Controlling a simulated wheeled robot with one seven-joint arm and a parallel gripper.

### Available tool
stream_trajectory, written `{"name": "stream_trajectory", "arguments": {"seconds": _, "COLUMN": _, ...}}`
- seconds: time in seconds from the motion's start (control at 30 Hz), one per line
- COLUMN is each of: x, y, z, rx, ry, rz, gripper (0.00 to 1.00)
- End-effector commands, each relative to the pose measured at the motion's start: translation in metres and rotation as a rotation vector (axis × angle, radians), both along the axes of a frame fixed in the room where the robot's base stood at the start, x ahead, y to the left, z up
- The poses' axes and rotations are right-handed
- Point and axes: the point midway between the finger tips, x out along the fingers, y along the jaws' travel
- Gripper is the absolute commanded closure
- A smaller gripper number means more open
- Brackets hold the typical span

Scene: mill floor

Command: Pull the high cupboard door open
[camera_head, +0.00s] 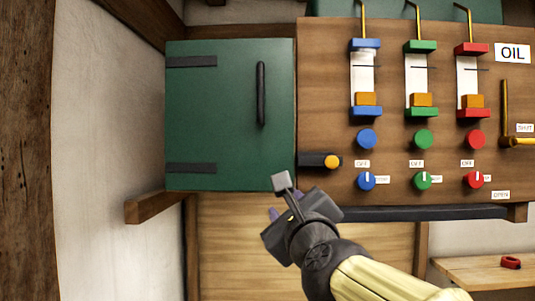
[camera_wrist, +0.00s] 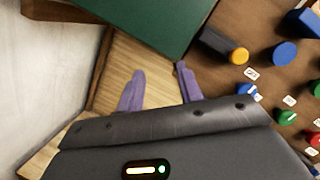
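The high cupboard door (camera_head: 215,115) is a dark green panel that looks shut, at the upper left of the head view. Its black vertical handle (camera_head: 261,94) is near the right edge, and two dark hinge straps are on the left. In the wrist view only the door's lower part (camera_wrist: 150,18) shows, and the handle is out of view. My gripper (camera_head: 279,214) is below the door's lower right corner, apart from the handle. In the wrist view its two purple fingers (camera_wrist: 160,80) are spread with nothing between them.
Right of the door is a wooden panel (camera_head: 325,90) with blue, green and red gauges and knobs. A black fitting with an orange end (camera_head: 320,160) juts out near my gripper. A wooden ledge (camera_head: 150,207) lies under the door. A red object (camera_head: 511,262) rests on a bench.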

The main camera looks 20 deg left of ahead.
Motion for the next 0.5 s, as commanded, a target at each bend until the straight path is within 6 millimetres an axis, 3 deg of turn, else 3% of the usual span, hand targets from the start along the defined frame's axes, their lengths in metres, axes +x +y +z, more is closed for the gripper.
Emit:
{"name": "stream_trajectory", "arguments": {"seconds": 0.03, "x": -0.017, "y": 0.007, "z": 0.047, "rx": 0.169, "ry": -0.003, "rz": 0.033, "gripper": 0.64}}
{"name": "stream_trajectory", "arguments": {"seconds": 0.1, "x": -0.035, "y": 0.009, "z": 0.089, "rx": 0.385, "ry": 0.015, "rz": 0.076, "gripper": 0.64}}
{"name": "stream_trajectory", "arguments": {"seconds": 0.2, "x": -0.056, "y": 0.008, "z": 0.13, "rx": 0.611, "ry": 0.043, "rz": 0.131, "gripper": 0.64}}
{"name": "stream_trajectory", "arguments": {"seconds": 0.3, "x": -0.066, "y": 0.007, "z": 0.148, "rx": 0.728, "ry": 0.065, "rz": 0.162, "gripper": 0.64}}
{"name": "stream_trajectory", "arguments": {"seconds": 0.5, "x": -0.068, "y": 0.006, "z": 0.15, "rx": 0.754, "ry": 0.071, "rz": 0.167, "gripper": 0.64}}
